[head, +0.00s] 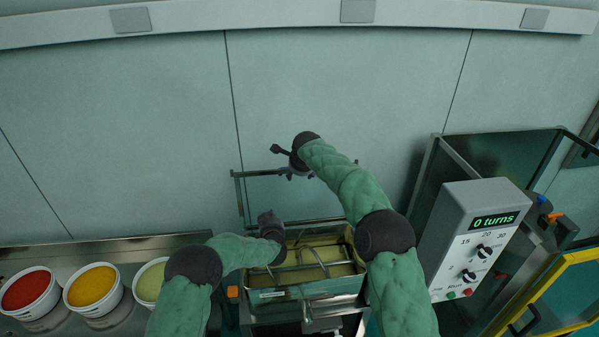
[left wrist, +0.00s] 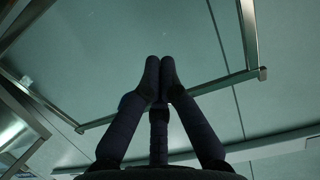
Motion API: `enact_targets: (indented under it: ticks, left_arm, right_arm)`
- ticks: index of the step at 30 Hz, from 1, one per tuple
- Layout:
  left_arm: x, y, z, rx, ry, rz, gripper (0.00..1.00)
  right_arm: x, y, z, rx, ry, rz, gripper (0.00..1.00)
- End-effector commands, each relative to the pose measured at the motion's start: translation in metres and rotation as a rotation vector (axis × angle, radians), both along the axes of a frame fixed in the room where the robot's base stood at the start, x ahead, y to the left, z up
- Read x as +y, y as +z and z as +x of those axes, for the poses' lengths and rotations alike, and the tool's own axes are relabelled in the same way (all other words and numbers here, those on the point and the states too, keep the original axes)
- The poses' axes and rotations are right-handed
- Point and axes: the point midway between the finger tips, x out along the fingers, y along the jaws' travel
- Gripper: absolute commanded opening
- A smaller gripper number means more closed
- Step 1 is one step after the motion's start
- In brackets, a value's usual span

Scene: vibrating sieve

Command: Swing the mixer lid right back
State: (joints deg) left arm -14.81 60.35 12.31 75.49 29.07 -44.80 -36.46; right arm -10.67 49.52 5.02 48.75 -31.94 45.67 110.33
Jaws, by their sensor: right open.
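The mixer (head: 308,292) stands at the lower middle, with paddle bars over a pale yellow content in its trough. Its lid (head: 240,190) shows as a thin framed, see-through panel standing up behind the trough. My right gripper (head: 291,174) is open at the lid's far bar; whether it touches the bar I cannot tell. My left gripper (head: 268,222) is low, at the trough's back left corner. In the left wrist view its fingertips (left wrist: 159,62) are together with nothing seen between them. The lid's frame (left wrist: 220,84) passes beyond them, apparently apart.
Tubs of red (head: 27,290), yellow (head: 93,287) and pale green (head: 150,283) stand on a steel counter at the left. A grey control box (head: 475,235) reading "0 turns" stands at the right, near a yellow-framed machine (head: 555,290).

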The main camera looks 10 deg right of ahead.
Motion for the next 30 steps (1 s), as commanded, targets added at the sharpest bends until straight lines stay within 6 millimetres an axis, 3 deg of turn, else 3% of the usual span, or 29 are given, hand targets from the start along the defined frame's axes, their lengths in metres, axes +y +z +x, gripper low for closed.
enact_targets:
  ticks: [18, 30]
  left_arm:
    - [0.0, 0.001, -0.052, 0.0, 0.0, 0.0, 0.0]
    - [0.0, 0.0, -0.059, 0.0, 0.0, -0.001, 0.0]
  right_arm:
    - [0.0, 0.004, 0.0, 0.0, 0.0, 0.0, 0.63]
    - [0.0, 0.004, 0.0, 0.0, 0.0, 0.0, 0.63]
